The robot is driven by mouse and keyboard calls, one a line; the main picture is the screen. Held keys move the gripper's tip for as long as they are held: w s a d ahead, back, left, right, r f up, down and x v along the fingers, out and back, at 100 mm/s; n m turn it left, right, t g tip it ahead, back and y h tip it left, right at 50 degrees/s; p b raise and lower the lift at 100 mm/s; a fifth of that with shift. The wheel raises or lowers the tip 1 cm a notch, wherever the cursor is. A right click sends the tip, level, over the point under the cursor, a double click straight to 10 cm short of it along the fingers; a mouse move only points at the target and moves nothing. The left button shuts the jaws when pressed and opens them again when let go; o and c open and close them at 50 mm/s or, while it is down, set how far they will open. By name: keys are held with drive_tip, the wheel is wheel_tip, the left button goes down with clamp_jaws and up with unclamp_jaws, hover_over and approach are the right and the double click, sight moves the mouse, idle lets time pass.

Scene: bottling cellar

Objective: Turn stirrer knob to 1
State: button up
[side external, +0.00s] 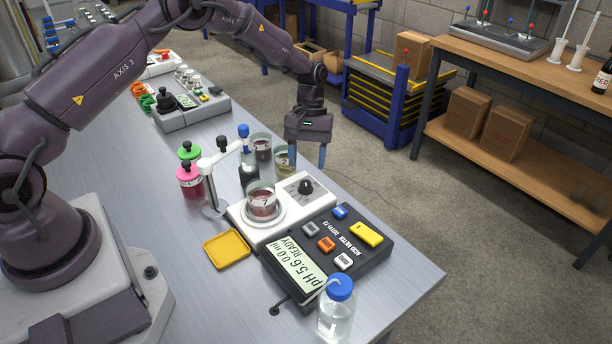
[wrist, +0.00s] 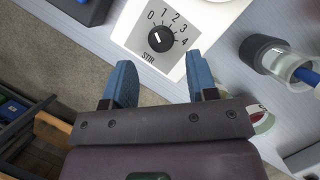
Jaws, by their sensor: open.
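The stirrer (side external: 278,223) is a white box on the bench with a beaker of red liquid (side external: 262,204) on its plate. Its dark round stirrer knob (side external: 306,187) sits on the panel. In the wrist view the knob (wrist: 161,38) is ringed by numbers 0 to 4 above the word STIR. Its short white mark seems to point up and left, near 0.
The acid meter (side external: 328,252) stands close beside the stirrer, with a blue-capped bottle (side external: 337,310) in front. A yellow tray (side external: 227,249) lies nearer.

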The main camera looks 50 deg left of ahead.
sight(306, 183)
drive_tip(key=shift+x, duration=2.2)
drive_tip(key=shift+c, duration=0.5)
drive_tip(key=c, duration=0.8)
drive_tip(key=shift+w+d+m+g+y, duration=0.1)
drive_tip(key=shift+m+g+y, duration=0.3)
drive_tip(key=shift+m, duration=1)
drive_tip(key=shift+d+m+g+y, duration=0.15)
drive_tip(key=shift+m+y, duration=0.45)
drive_tip(key=shift+m, duration=0.8)
drive_tip(key=shift+a, duration=0.1)
